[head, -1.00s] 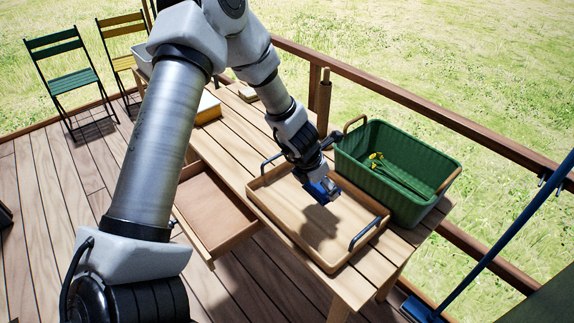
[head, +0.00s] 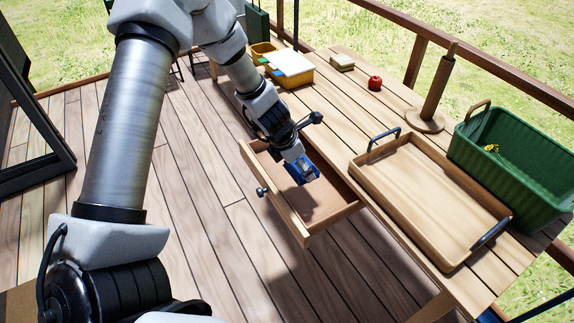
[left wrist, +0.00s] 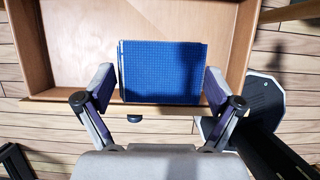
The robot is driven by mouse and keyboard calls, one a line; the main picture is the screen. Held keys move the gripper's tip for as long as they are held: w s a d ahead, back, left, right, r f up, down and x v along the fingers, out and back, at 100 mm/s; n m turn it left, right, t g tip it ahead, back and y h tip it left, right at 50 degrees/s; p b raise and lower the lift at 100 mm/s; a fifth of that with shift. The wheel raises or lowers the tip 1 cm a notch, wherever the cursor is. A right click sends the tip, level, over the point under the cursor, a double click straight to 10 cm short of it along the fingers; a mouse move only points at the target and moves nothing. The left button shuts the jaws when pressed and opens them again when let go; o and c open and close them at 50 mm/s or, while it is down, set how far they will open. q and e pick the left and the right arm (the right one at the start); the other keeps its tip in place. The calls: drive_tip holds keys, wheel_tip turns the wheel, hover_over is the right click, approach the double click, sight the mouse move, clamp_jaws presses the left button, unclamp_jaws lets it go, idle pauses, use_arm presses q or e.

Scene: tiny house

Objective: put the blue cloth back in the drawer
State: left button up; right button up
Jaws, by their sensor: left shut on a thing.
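My left gripper (head: 303,172) is shut on the blue cloth and holds it over the open drawer (head: 318,221). The blue cloth (left wrist: 162,72) looks like a flat folded rectangle between the two fingers in the left wrist view. The drawer (left wrist: 82,95) shows behind it there, with its front edge below the cloth. The drawer is pulled out from the wooden table, and the part of its inside that shows is bare. The gap between cloth and drawer floor is hard to judge. My right gripper is not in view.
A wooden tray (head: 425,185) with dark handles lies empty on the table. A green basket (head: 515,160), a wooden stand (head: 433,100), a red apple (head: 375,83) and a yellow box (head: 300,78) also stand there. The deck left of the drawer is clear.

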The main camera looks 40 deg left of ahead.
sight(291, 174)
use_arm(q)
wheel_tip(291, 174, down, 9)
drive_tip(key=b, duration=0.8)
drive_tip(key=shift+f, duration=0.15)
drive_tip(key=shift+w+p, duration=0.1)
drive_tip(key=shift+p, duration=0.2)
drive_tip(key=o, duration=0.9)
drive_tip(key=shift+c, duration=0.2)
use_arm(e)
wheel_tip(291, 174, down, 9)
use_arm(q)
drive_tip(key=shift+r+p, duration=0.3)
drive_tip(key=shift+r, duration=0.2)
drive_tip(key=p+v, duration=0.9)
drive_tip(key=v, duration=0.2)
drive_tip(key=shift+p, duration=0.3)
drive_tip(key=shift+s+r, duration=0.2)
drive_tip(key=shift+s, duration=0.15)
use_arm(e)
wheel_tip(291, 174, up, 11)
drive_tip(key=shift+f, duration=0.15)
